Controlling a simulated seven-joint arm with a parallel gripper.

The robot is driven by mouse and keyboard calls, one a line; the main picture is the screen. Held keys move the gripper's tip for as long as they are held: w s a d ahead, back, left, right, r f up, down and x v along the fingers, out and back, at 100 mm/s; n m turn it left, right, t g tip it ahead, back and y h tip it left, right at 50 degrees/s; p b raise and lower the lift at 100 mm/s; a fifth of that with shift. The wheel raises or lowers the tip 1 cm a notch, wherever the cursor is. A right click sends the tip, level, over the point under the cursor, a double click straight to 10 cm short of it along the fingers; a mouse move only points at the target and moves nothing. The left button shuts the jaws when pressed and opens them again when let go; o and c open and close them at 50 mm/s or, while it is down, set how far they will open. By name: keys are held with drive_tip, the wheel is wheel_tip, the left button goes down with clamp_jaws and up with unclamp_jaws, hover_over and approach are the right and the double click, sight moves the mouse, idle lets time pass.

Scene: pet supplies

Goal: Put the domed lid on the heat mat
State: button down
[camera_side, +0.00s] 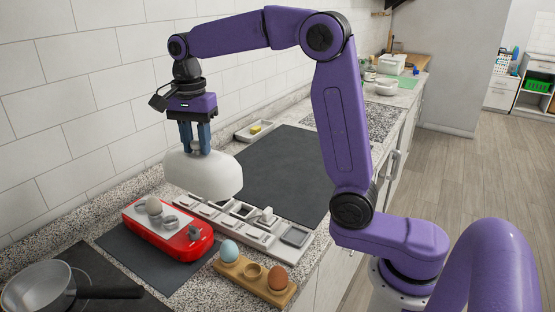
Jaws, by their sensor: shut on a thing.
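My gripper (195,150) is shut on the top knob of the white domed lid (204,176) and holds it upright. The lid hangs in the air above and behind the red device (175,238), and it appears clear of everything below. A large dark mat (275,175) lies flat and bare on the counter, to the right of and beyond the lid. A smaller dark mat (135,262) lies under the red device. I cannot tell for sure which of the two is the heat mat.
A pale strip with several compartments (250,232) lies between the mats. A wooden holder (254,276) carries a blue egg (229,250) and a brown egg (277,278). A pan (40,288) stands front left. A tray (254,132) lies behind.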

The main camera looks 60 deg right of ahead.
drive_tip(key=s+d+f, duration=0.1)
drive_tip(key=d+f, duration=0.1)
drive_tip(key=d, duration=0.7)
drive_tip(key=s+d+f, duration=0.1)
drive_tip(key=d+f, duration=0.1)
drive_tip(key=d, duration=0.8)
drive_tip(key=w+d+f, duration=0.3)
drive_tip(key=w+f, duration=0.9)
drive_tip(key=w, duration=0.1)
drive_tip(key=shift+w+d+f, duration=0.35)
drive_tip(key=shift+d+f, duration=0.05)
drive_tip(key=shift+f, duration=0.1)
drive_tip(key=c, duration=0.8)
unclamp_jaws()
